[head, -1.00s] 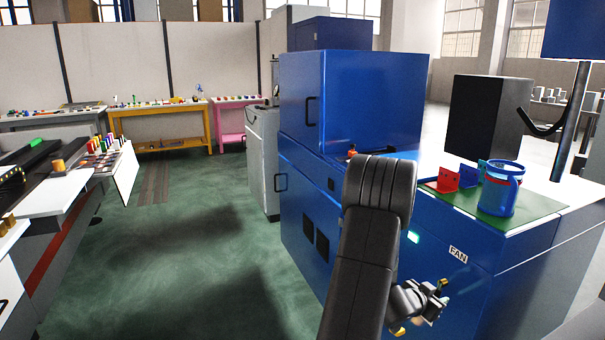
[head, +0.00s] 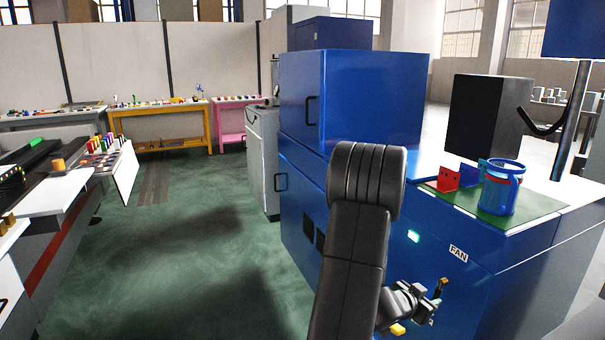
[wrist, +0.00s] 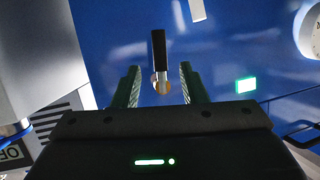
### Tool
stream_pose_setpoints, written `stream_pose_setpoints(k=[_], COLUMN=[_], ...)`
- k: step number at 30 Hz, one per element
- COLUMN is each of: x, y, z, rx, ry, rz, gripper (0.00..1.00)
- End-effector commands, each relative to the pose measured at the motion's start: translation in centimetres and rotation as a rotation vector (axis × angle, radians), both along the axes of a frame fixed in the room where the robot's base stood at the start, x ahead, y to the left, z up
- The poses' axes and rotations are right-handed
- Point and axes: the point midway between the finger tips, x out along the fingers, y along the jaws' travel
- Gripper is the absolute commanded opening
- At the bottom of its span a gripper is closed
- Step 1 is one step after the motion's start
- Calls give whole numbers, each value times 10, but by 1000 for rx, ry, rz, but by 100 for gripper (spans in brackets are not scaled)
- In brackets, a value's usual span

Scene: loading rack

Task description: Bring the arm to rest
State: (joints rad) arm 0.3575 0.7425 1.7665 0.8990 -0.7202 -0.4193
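My gripper (head: 436,303) is low in front of the blue cabinet (head: 468,298) in the head view, small and partly behind my own forearm. In the wrist view my gripper (wrist: 160,88) has its two dark green fingers apart, with blue surface showing between them. A dark rod with a brass-coloured end (wrist: 160,65) appears between the fingers, with gaps on both sides. I cannot tell its depth or what it belongs to. My arm rises in the middle of the head view, bent at the elbow.
A green mat (head: 530,208) on the cabinet top bears a blue cylindrical container (head: 498,193) and a red bracket (head: 447,180). A tall blue cabinet (head: 372,100) stands behind my elbow. Green floor (head: 190,260) is clear to the left.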

Motion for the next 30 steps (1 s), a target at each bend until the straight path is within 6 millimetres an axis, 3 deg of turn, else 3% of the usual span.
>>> stream_pose_setpoints(k=[11,30], x=[39,46], y=[-55,-48], z=[-27,-25], rx=[2,89], ry=[-2,-216], rz=[-2,2], gripper=[39,39])
